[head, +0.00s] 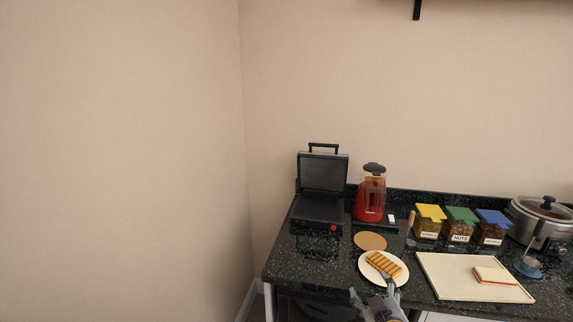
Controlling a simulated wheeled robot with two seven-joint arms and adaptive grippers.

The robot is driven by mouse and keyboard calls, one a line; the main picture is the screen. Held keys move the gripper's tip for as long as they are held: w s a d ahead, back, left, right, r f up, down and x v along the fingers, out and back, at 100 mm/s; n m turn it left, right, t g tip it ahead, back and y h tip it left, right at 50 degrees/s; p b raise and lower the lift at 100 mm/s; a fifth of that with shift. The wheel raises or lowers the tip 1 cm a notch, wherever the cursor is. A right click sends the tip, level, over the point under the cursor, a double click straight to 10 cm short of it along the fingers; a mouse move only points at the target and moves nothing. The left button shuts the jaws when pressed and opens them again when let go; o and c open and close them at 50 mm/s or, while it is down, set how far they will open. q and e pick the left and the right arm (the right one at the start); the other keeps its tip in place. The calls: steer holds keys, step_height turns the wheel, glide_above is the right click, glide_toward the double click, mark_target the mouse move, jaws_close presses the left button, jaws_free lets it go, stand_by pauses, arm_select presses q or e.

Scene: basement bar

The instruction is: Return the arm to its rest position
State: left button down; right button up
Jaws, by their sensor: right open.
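My right gripper (373,292) shows at the bottom of the head view, at the front edge of the dark speckled counter. It is open, and I see nothing between its fingers. Its tips are close to the near rim of a white plate (370,276); I cannot tell whether they touch it. A grill-marked sandwich (384,264) lies on the plate. The rest of my right arm is mostly cut off by the bottom edge. My left gripper is not in view.
An open contact grill (320,190), a red kettle-like jug (370,195) and a round cork mat (370,241) are behind the plate. To the right are lidded jars (461,226), a cream board (450,285) with a sandwich (494,276), and a slow cooker (540,215). Walls stand left and behind.

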steer(key=s+f+m+g+y, duration=0.1)
steer(key=s+f+m+g, duration=0.1)
steer(key=s+f+g, duration=0.7)
steer(key=s+f+m+g, duration=0.2)
steer(key=s+f, duration=0.5)
steer(key=s, duration=0.5)
step_height(320, 180, down, 33)
steer(key=s+g, duration=0.1)
steer(key=s, duration=0.2)
steer(key=s+d+f, duration=0.2)
steer(key=s+f, duration=0.7)
steer(key=s, duration=0.1)
steer(key=s+d+f+g, duration=0.1)
steer(key=s+d+f, duration=0.2)
steer(key=s+f, duration=0.7)
steer(key=shift+s+d+f+n, duration=0.3)
steer(key=shift+s+n, duration=0.1)
steer(key=shift+s, duration=0.3)
